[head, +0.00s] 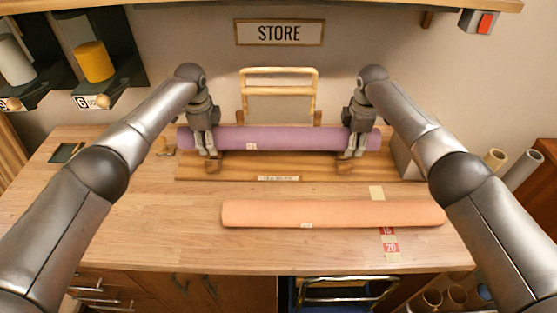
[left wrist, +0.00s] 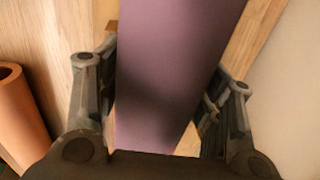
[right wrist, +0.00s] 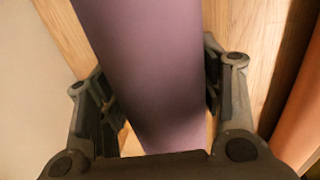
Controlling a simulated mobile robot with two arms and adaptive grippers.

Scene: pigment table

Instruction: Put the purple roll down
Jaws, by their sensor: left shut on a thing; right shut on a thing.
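The purple roll (head: 280,138) lies level across the back of the table, at the wooden rack board (head: 230,172). My left gripper (head: 206,152) is shut on it near its left end. My right gripper (head: 354,152) is shut on it near its right end. The purple roll also fills the space between the fingers in the left wrist view (left wrist: 170,70) and in the right wrist view (right wrist: 145,70). I cannot tell whether the roll touches the supports below it.
An orange roll (head: 330,213) lies on the table (head: 130,215) in front of the board. Red number labels (head: 391,248) and tape are near its right part. A wooden frame (head: 280,72) stands behind the purple roll, under the STORE sign (head: 279,33). The table's front left is clear.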

